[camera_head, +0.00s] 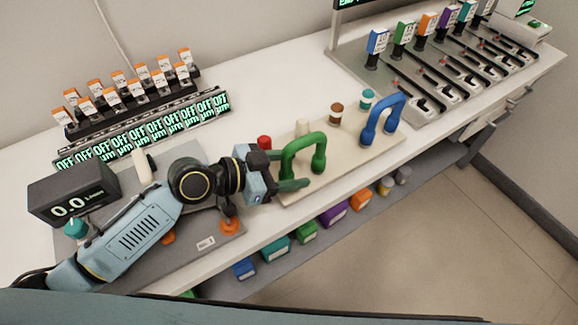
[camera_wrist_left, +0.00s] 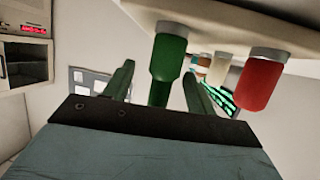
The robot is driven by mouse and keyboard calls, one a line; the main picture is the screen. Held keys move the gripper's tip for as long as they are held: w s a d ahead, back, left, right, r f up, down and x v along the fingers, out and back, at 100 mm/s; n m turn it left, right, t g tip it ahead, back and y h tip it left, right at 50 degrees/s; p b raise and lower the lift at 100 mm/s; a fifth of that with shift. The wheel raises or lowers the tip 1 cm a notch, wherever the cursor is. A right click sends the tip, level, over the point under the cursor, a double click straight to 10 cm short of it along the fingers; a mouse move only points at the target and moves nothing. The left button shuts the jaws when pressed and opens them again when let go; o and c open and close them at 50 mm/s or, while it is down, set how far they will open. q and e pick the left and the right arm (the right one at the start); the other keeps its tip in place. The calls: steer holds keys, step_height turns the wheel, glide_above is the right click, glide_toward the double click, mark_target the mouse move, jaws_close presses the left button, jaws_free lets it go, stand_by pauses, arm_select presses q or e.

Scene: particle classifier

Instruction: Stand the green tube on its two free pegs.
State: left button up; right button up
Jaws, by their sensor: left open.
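The green tube (camera_head: 304,143) is an upside-down U standing upright at the left part of the cream board (camera_head: 345,163). Its lower left end is partly hidden by my left gripper (camera_head: 287,170). In the left wrist view one leg of the green tube (camera_wrist_left: 168,62) lies between my two spread fingers, and its end meets a grey collar on the board. My left gripper is open around that leg; I cannot tell whether a finger touches it. Whether both ends are fully seated on pegs is unclear. My right gripper is not in view.
A blue U tube (camera_head: 381,112) stands on the board's right part. Red (camera_head: 264,143), white (camera_head: 302,128), brown (camera_head: 336,113) and teal (camera_head: 367,99) capped pieces line its back. A black display box (camera_head: 72,193) stands left. Coloured boxes sit on the shelf below.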

arm_select(q)
steer(key=shift+s+f, duration=0.1)
steer(key=shift+f, duration=0.05)
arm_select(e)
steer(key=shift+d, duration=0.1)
arm_select(q)
steer(key=v, duration=0.3)
steer(key=shift+a, duration=0.15)
steer(key=v, duration=0.3)
steer(key=shift+s+a, duration=0.1)
steer(key=shift+a, duration=0.05)
steer(key=shift+s+a+r, duration=0.15)
steer(key=shift+a+r, duration=0.15)
steer(key=shift+r, duration=0.05)
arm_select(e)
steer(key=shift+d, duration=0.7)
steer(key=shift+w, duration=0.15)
arm_select(q)
steer(key=shift+r, duration=0.15)
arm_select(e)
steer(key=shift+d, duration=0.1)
